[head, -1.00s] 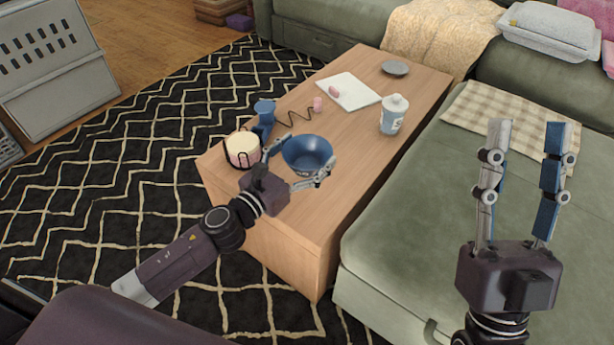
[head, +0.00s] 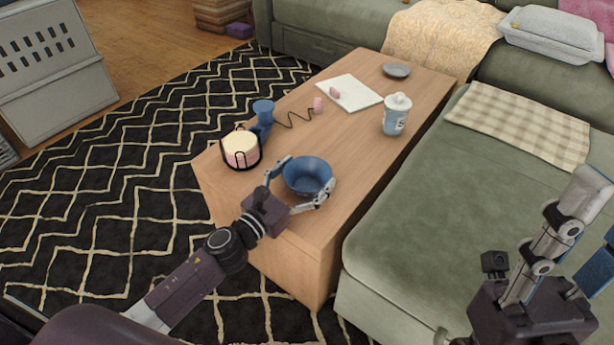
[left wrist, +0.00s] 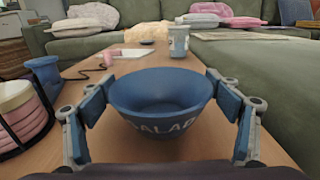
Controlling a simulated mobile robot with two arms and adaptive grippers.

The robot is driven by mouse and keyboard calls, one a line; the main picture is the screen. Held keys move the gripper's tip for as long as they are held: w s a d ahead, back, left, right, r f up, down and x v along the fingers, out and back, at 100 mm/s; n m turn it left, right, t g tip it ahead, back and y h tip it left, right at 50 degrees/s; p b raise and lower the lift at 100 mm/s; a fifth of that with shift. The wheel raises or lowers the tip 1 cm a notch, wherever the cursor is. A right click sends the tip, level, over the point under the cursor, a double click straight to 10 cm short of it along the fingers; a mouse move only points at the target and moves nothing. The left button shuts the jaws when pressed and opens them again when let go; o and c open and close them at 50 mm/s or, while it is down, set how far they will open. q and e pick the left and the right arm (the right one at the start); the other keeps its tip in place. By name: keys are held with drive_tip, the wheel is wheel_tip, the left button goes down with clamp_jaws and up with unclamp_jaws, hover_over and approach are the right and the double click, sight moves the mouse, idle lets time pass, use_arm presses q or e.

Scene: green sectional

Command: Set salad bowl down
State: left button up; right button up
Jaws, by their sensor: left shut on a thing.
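The blue salad bowl (head: 308,172) is upright over the near end of the wooden coffee table (head: 352,143). My left gripper (head: 305,182) has one finger on each side of the bowl and is shut on it. In the left wrist view the bowl (left wrist: 160,92) fills the middle, with lettering on its front and a finger pad at each side. Its base is low over the tabletop; I cannot tell whether it touches. My right gripper (head: 598,215) is at the lower right over the green sofa, empty, with its fingers apart and partly out of frame.
A pink-and-cream stack in a black wire holder (head: 241,150) and a blue object (head: 263,112) stand left of the bowl. A lidded cup (head: 396,114), a white board (head: 349,92) and a grey dish (head: 397,70) are farther back. The sofa (head: 440,190) borders the table's right side.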

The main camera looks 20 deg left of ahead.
use_arm(q)
drive_tip(key=shift+r, duration=0.1)
drive_tip(key=shift+f, duration=0.2)
drive_tip(key=o, duration=1.3)
drive_tip(key=shift+r, duration=0.1)
